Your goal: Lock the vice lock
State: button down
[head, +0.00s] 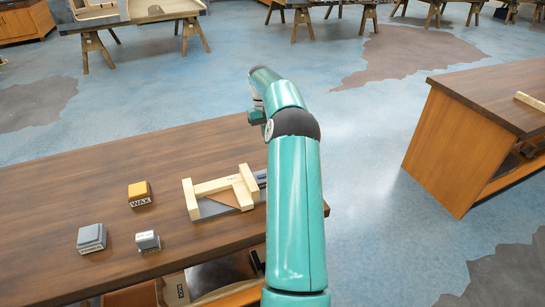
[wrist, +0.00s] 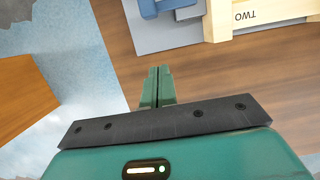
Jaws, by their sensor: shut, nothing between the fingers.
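A wooden frame (head: 222,187) of pale bars lies on a grey base at the right part of the brown table. A blue-grey part (head: 261,178), which may be the vice lock, sits at its right side, partly hidden by my arm. In the wrist view, the pale frame (wrist: 245,20) carries the upside-down word TWO, and the blue-grey part (wrist: 168,7) is cut off by the top edge. My gripper (wrist: 158,72) is shut and empty. In that picture its fingertips are below the grey base (wrist: 165,38), apart from it, with table wood between.
The brown table (head: 60,190) also holds a yellow WAX block (head: 139,193), a dark grey block (head: 91,238) and a small grey block (head: 147,241). Another wooden bench (head: 470,130) stands at the right. Blue floor lies between them.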

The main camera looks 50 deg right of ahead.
jog(key=x, duration=0.5)
jog(key=shift+s+f, duration=0.1)
jog(key=shift+f, duration=0.15)
jog(key=shift+s+a+r, duration=0.1)
jog(key=shift+s+a, duration=0.25)
jog(key=shift+s, duration=0.25)
jog(key=shift+s+a, duration=0.4)
jog(key=shift+s, duration=0.25)
jog(key=shift+s+a, duration=0.3)
jog(key=shift+s, duration=0.1)
